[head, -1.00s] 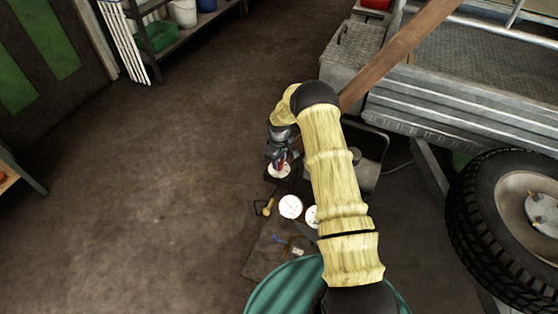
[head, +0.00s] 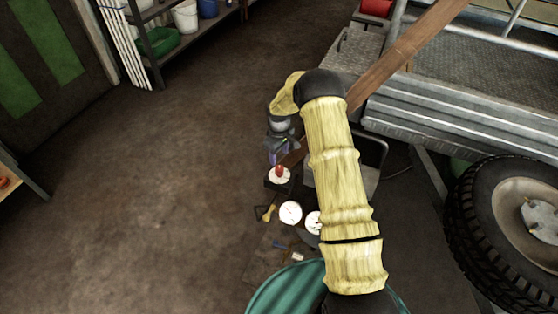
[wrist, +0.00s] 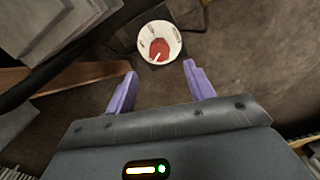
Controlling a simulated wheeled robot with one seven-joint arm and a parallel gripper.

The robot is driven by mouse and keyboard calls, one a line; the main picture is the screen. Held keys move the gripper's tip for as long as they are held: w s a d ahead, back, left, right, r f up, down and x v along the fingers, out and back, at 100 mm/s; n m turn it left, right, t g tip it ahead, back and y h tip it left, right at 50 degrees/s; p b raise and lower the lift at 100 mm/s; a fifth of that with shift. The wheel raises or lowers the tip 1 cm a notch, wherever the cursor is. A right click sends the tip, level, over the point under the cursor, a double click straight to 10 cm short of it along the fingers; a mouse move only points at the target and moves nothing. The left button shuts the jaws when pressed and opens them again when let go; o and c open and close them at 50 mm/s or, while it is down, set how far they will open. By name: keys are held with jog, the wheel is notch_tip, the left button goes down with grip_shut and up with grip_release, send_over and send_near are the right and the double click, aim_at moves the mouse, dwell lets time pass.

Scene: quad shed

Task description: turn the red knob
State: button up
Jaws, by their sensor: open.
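The red knob (head: 280,170) stands at the centre of a round white dial (head: 271,178) on a small dark box, near the middle of the head view. In the wrist view the knob (wrist: 159,48) has a pale pointer line and sits on the white dial (wrist: 145,37), ahead of the fingertips. My gripper (head: 279,160) is just above and behind the knob in the head view. In the wrist view its two purple fingers (wrist: 160,68) are apart, with nothing between them. The knob appears clear of both fingers.
Two white gauges (head: 290,212) and a yellow-handled tool (head: 268,212) are nearer than the dial. A teal drum (head: 285,290) is at the bottom. A wooden plank (head: 410,45) and a metal trailer (head: 460,115) stand to the right. Open floor (head: 150,200) lies left.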

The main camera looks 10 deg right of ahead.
notch_tip(320, 180, up, 10)
jog(key=p, duration=0.1)
jog(key=shift+f+p, duration=0.25)
jog(key=shift+p, duration=0.1)
jog(key=s+r+m+t, duration=0.1)
jog(key=s+r+m, duration=0.2)
jog(key=s+r, duration=0.95)
jog(key=s+r+m+t, duration=0.1)
jog(key=s+r+m, duration=0.1)
jog(key=s, duration=0.7)
jog(key=s+r+m+t, duration=0.1)
jog(key=s+r+m, duration=0.15)
jog(key=s, duration=0.55)
notch_tip(320, 180, up, 26)
jog(key=p, duration=2.7)
jog(key=shift+s+r, duration=0.2)
jog(key=shift+s, duration=0.05)
jog(key=shift+d, duration=0.1)
